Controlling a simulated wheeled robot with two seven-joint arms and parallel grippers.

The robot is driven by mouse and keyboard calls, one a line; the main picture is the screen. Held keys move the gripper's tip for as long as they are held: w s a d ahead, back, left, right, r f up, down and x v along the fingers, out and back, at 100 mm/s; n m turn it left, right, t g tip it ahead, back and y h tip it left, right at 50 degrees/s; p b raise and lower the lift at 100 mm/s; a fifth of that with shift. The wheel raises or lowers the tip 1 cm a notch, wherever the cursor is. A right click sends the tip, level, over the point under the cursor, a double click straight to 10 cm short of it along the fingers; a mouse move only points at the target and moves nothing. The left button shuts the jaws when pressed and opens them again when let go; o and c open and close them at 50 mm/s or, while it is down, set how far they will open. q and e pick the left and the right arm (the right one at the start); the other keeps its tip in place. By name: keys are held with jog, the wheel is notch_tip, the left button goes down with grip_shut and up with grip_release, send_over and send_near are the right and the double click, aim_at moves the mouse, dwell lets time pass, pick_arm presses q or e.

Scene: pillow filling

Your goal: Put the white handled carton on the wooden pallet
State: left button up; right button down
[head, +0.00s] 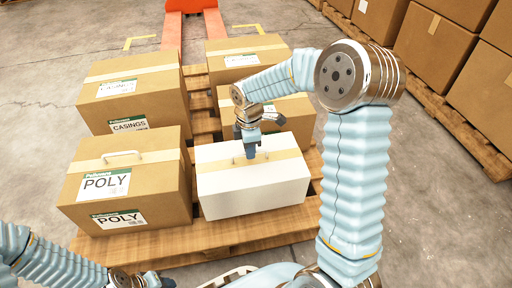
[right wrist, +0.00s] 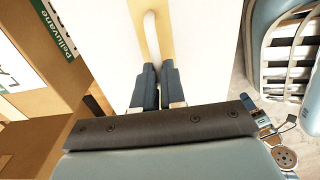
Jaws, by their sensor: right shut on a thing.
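The white handled carton (head: 252,187) is at the front right of the wooden pallet (head: 180,240) in the head view, with a tan tape strip along its top. My right gripper (head: 250,152) is above its top, shut on the carton's white handle. In the right wrist view, the fingers (right wrist: 158,85) close on the handle (right wrist: 152,38), with the white carton top (right wrist: 105,40) beneath. Whether the carton's underside touches the pallet is hidden. My left gripper (head: 160,280) is low at the left front, away from the carton; its fingers are unclear.
Several brown cartons stand on the pallet, including a handled POLY carton (head: 125,185) left of the white one and a CASINGS carton (head: 132,95) behind it. An orange pallet jack (head: 190,25) is at the back. More boxes (head: 450,45) stand on a pallet at right.

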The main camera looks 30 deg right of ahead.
jog(key=shift+w+a+f+b, duration=0.15)
jog(key=shift+f+b, duration=0.1)
jog(key=shift+f, duration=0.7)
jog(key=shift+w+a+f+b, duration=0.1)
jog(key=shift+w+f+b, duration=0.1)
jog(key=shift+f, duration=0.85)
jog(key=c, duration=1.2)
grip_release()
jog(key=shift+s, duration=0.1)
notch_tip(320, 180, up, 12)
jog(key=p, duration=0.3)
